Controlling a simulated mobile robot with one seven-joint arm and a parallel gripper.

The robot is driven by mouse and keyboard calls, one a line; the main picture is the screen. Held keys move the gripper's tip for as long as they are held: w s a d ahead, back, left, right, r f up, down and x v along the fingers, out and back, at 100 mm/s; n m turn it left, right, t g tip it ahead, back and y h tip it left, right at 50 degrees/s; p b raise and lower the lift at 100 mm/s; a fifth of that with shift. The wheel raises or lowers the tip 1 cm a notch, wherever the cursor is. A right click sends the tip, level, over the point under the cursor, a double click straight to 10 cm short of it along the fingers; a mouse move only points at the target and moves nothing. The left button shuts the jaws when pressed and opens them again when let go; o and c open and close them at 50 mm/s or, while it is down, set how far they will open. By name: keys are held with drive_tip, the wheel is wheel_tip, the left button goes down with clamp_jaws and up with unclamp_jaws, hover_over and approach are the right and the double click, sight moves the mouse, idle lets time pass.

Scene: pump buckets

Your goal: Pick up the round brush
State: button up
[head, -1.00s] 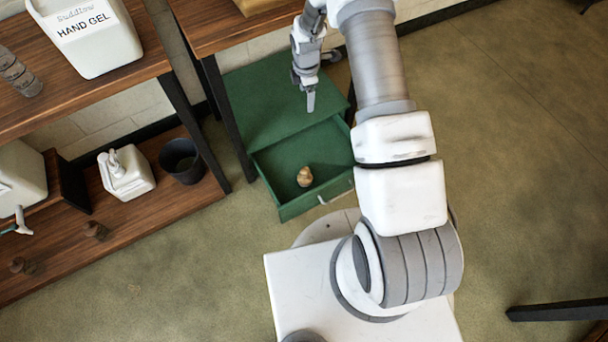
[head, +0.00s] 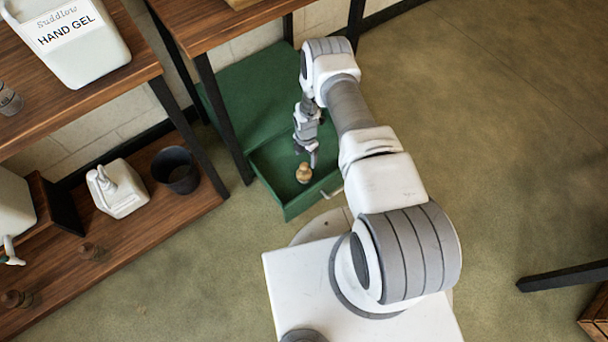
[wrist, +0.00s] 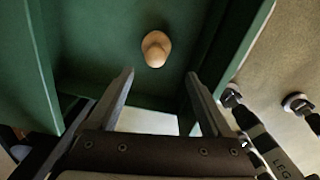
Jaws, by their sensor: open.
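The round brush (head: 304,173) is a small tan, knob-topped piece lying in the open green drawer (head: 282,203). In the wrist view the brush (wrist: 156,48) shows as a rounded tan shape on the drawer floor, beyond my fingertips and roughly midway between them. My gripper (head: 308,160) is over the drawer, close to the brush in the head view. In the wrist view my gripper (wrist: 160,75) is open, with its two fingers apart and nothing between them. The brush's bristles cannot be made out.
The drawer's green walls (wrist: 236,50) rise close around my fingers. The green cabinet top (head: 245,85) lies behind. A shelf (head: 150,205) at left holds a black cup (head: 176,170) and a white pump bottle (head: 118,188).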

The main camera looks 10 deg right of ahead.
sight(305, 166)
wheel_tip(305, 166, down, 7)
drive_tip(key=shift+r+b, duration=0.1)
drive_tip(key=shift+b, duration=1.05)
drive_tip(key=shift+w+a+f+b, duration=0.15)
drive_tip(key=shift+f+b, duration=0.6)
drive_tip(key=shift+f, duration=0.55)
drive_tip(key=shift+w+a+f+b, duration=0.15)
drive_tip(key=shift+f+b, duration=0.6)
drive_tip(key=shift+f, duration=0.55)
drive_tip(key=shift+d, duration=0.1)
clamp_jaws()
